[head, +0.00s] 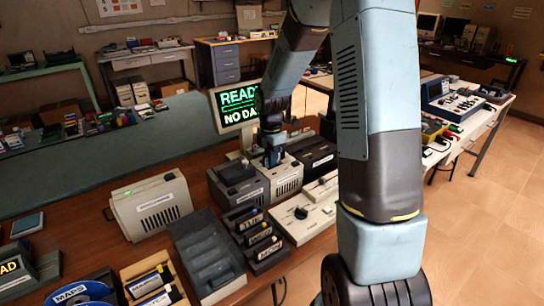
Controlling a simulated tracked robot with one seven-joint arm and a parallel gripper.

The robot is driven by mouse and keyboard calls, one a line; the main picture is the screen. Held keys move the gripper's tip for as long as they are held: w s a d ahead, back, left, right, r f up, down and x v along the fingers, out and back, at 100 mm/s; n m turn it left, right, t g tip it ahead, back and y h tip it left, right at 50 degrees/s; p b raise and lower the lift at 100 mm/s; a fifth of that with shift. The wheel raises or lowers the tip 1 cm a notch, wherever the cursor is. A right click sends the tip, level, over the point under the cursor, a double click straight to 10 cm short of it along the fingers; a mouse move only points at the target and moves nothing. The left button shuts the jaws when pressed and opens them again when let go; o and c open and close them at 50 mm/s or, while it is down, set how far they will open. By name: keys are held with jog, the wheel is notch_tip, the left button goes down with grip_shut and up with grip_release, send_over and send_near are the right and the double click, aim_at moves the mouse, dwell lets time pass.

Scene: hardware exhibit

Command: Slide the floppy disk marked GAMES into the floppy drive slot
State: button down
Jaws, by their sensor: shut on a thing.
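My gripper (273,160) points down at the top of a beige vented unit (287,181) with a dark top, on the brown bench. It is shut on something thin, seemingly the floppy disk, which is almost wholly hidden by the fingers. I cannot read a GAMES label on it. I cannot tell whether it touches the unit, and no slot shows clearly. The monitor (236,106) behind shows green text, partly covered by my arm: "READ" and "NO DA".
A dark rack of labelled cartridges (262,246), a grey tray (203,250) and a beige switch panel (305,212) stand in front. A vented beige box (153,206) is at left. A dark unit (315,158) stands close at right.

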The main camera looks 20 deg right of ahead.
jog(key=shift+f, duration=0.45)
jog(key=c, duration=1.2)
grip_release()
jog(key=shift+o, duration=0.2)
jog(key=shift+r, duration=4.05)
